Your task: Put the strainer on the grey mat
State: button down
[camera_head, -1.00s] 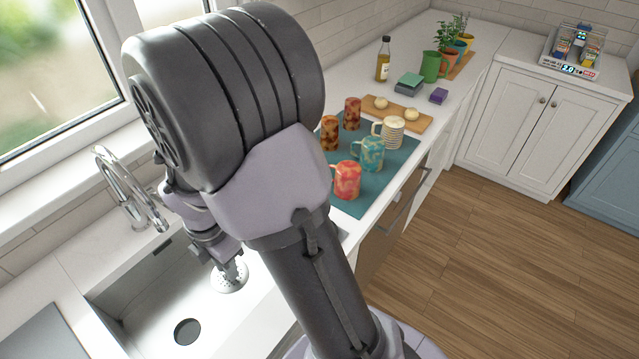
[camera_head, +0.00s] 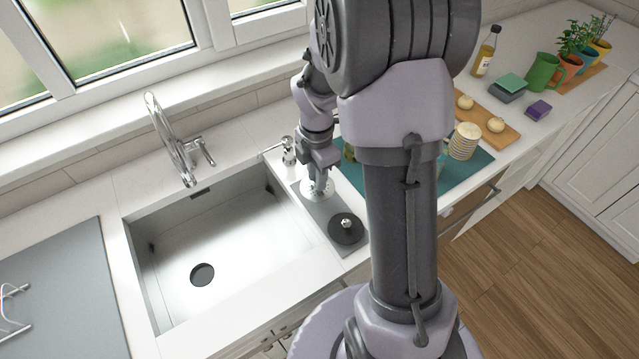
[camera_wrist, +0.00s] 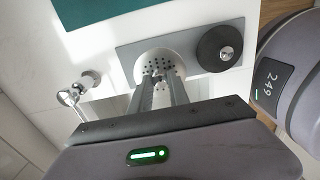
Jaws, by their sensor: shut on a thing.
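The strainer (camera_head: 317,190) is a pale, round, perforated disc. My gripper (camera_head: 319,179) is shut on it from above. It is over the back part of the grey mat (camera_head: 322,212), on the counter right of the sink. In the wrist view the strainer (camera_wrist: 158,64) shows beyond the fingers of my gripper (camera_wrist: 164,84), overlapping the edge of the grey mat (camera_wrist: 130,53) nearest the camera. I cannot tell whether the strainer touches the mat or is just above it.
A black round stopper with a metal knob (camera_head: 346,229) sits on the mat's front part, beside the strainer. A soap dispenser (camera_head: 288,152) stands behind the mat. The sink (camera_head: 225,235) is left; a teal mat (camera_head: 470,166) with a striped mug (camera_head: 464,142) is right.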

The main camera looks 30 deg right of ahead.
jog(key=shift+w+d+f+b, duration=0.2)
jog(key=shift+f+b, duration=0.2)
jog(key=shift+f, duration=0.5)
jog(key=shift+w+d+f+b, duration=0.15)
jog(key=shift+f+b, duration=0.2)
jog(key=shift+f, duration=0.5)
jog(key=shift+s+f, duration=0.1)
jog(key=shift+s, duration=0.05)
jog(key=shift+f, duration=0.15)
jog(key=c, duration=1.3)
grip_release()
jog(key=shift+o, duration=0.2)
